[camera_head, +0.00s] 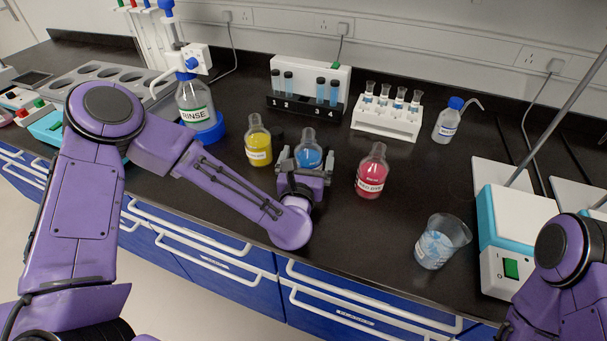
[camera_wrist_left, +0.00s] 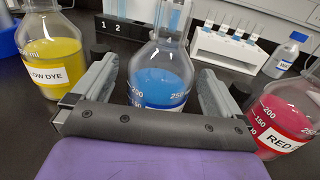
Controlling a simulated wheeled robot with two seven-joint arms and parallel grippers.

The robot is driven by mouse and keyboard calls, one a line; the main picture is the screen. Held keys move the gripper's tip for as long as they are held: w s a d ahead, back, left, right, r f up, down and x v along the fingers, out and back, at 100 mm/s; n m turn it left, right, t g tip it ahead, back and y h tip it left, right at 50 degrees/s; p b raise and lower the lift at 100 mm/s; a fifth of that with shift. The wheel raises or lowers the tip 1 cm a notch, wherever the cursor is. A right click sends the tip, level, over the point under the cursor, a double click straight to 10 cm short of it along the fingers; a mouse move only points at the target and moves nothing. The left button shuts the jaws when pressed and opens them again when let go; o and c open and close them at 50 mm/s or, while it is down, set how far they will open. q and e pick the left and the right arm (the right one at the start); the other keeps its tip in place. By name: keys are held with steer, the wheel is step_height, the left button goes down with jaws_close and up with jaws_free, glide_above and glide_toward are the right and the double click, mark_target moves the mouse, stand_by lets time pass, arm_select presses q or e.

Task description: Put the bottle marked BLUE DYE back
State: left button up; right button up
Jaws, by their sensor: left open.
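The blue dye bottle (camera_head: 309,155) stands upright on the black bench, between the yellow dye bottle (camera_head: 258,143) and the red dye bottle (camera_head: 371,172). My left gripper (camera_head: 303,168) is open around it. In the left wrist view the blue dye bottle (camera_wrist_left: 160,75) stands between the two fingers of the left gripper (camera_wrist_left: 153,85), with a gap showing at the sides. Its lower part is hidden behind the gripper body. My right arm shows at the lower right edge, but its gripper is out of view.
A rack marked 1 to 4 (camera_head: 309,88) and a white tube rack (camera_head: 386,122) stand behind. The RINSE bottle (camera_head: 196,103) is at left. A beaker (camera_head: 441,241) and a white-and-teal device (camera_head: 512,235) are at right. Bench between red bottle and beaker is clear.

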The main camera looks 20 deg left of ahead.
mark_target(307, 166)
arm_select(q)
steer(key=s, duration=0.2)
steer(key=s+d+b, duration=0.1)
steer(key=s, duration=0.2)
steer(key=s+b, duration=0.1)
steer(key=s, duration=0.2)
steer(key=shift+d+f, duration=0.15)
steer(key=shift+d, duration=0.1)
steer(key=shift+s+b, duration=0.3)
steer(key=shift+s, duration=0.25)
